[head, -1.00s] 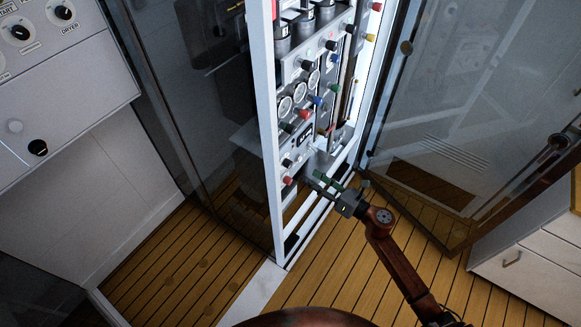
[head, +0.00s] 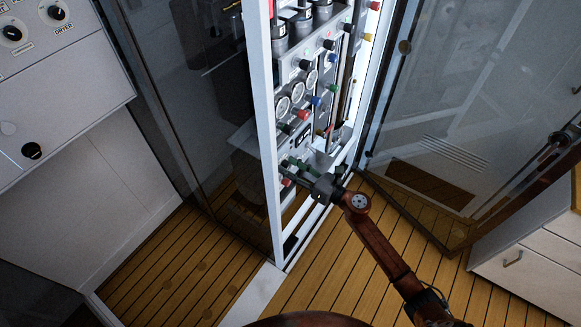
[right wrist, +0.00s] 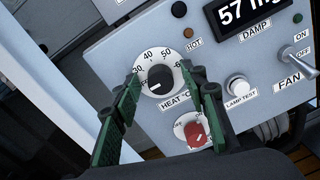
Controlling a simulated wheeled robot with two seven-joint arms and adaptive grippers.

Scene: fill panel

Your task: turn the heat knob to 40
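The heat knob (right wrist: 160,79) is black on a white round dial marked with numbers, 30, 40 and 50 among them, with "HEAT" printed below. A white pointer mark on it faces the lower left, near the low end of the scale. My right gripper (right wrist: 163,84) is open, its green fingers on either side of the dial; I cannot tell whether they touch the knob. In the head view my right gripper (head: 298,168) reaches into the lower part of the panel and hides the knob. My left gripper is not in view.
Below the heat knob is a red knob (right wrist: 196,132), close to the right finger. A lamp test button (right wrist: 238,87), a fan switch (right wrist: 294,55) and a display (right wrist: 251,12) reading 57 lie to the right. The cabinet's white frame (head: 268,130) stands left of the gripper.

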